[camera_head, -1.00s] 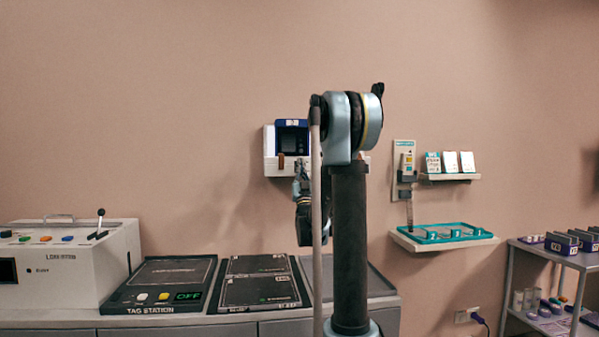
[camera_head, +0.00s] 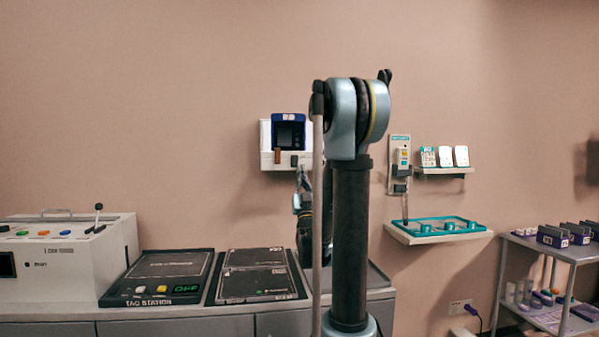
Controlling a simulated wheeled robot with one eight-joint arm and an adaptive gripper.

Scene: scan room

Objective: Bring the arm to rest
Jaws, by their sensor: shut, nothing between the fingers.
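My arm stands upright in the middle of the view, with its elbow (camera_head: 345,115) at the top and its dark link below. My gripper (camera_head: 302,182) shows small and partly hidden to the left of this link. It points up, just below the white and blue wall unit (camera_head: 266,158) in the picture. Its fingers look close together with nothing seen between them. I cannot tell whether it touches the wall unit. Part of the forearm is hidden behind my arm.
A counter holds a white lever box (camera_head: 60,275), the tag station (camera_head: 165,275) and a dark two-panel tray (camera_head: 222,297). On the right are a wall shelf with a teal tray (camera_head: 437,238), a card shelf (camera_head: 445,171), a handheld device (camera_head: 401,160) and a grey rack (camera_head: 503,270).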

